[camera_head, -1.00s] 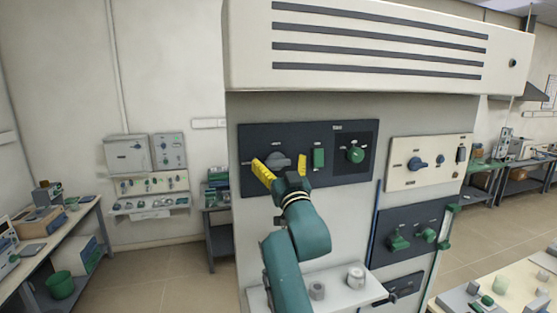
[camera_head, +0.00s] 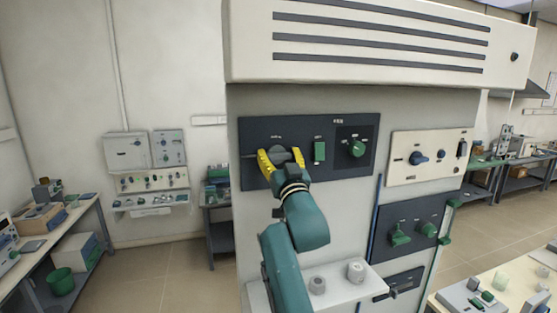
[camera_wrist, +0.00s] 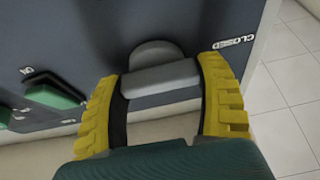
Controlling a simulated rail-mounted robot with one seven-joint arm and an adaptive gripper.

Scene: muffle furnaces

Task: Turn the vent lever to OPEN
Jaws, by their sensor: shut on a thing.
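The vent lever is a grey knob with a bar-shaped grip (camera_wrist: 160,78) on a dark panel (camera_head: 252,175). In the head view the knob (camera_head: 279,153) shows just above and between my fingertips. My gripper (camera_head: 281,158) has yellow fingers and is shut on the grey grip, one finger at each end of it; the wrist view shows both fingers (camera_wrist: 160,92) against it. The word CLOSED (camera_wrist: 234,43) is printed to the right of the knob in the wrist view. An OPEN mark cannot be read in these frames.
A green rocker switch (camera_head: 319,151) and a green knob (camera_head: 356,148) sit to the right on the same panel. A cream panel with a blue knob (camera_head: 418,158) is farther right. A shelf with grey cups (camera_head: 355,271) stands below my arm.

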